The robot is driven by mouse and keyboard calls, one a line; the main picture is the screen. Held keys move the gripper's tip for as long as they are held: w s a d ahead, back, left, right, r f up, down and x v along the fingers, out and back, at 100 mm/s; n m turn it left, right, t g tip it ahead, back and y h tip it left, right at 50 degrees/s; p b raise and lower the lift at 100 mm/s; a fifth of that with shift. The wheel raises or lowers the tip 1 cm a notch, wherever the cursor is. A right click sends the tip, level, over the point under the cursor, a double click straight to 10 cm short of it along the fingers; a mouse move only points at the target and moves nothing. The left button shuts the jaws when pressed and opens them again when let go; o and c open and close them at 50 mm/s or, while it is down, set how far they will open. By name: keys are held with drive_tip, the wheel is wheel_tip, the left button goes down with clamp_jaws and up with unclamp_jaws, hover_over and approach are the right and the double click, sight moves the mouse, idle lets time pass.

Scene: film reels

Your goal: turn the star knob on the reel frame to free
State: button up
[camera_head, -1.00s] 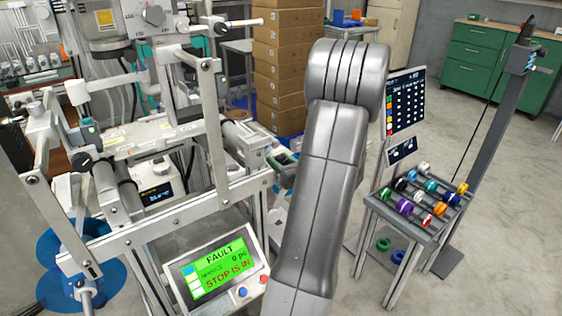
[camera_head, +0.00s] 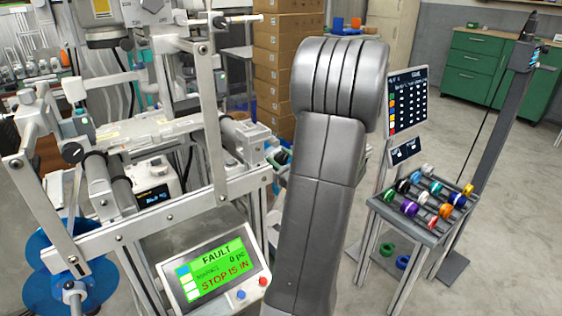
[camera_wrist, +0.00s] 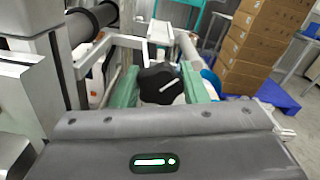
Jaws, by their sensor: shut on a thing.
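The star knob (camera_wrist: 158,82) is black with a white line on its face, and it sits in the middle of the wrist view. The line slants up to the right. My gripper (camera_wrist: 160,88) has a green finger on each side of the knob and is shut on it. In the head view my grey arm hides the knob and most of the gripper. The reel frame (camera_head: 150,226) is a light metal structure to the left of my arm. No marking for free is readable around the knob.
A tilted panel (camera_head: 212,268) on the frame reads FAULT and STOP IS IN. Cardboard boxes (camera_head: 288,60) are stacked behind. A rack of coloured reels (camera_head: 408,226) stands right of my arm, with clear floor beyond it.

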drive_tip(key=o, duration=1)
drive_tip(key=p+v, duration=0.2)
drive_tip(key=v, duration=1.1)
drive_tip(key=shift+s+d, duration=0.25)
drive_tip(key=shift+s, duration=0.1)
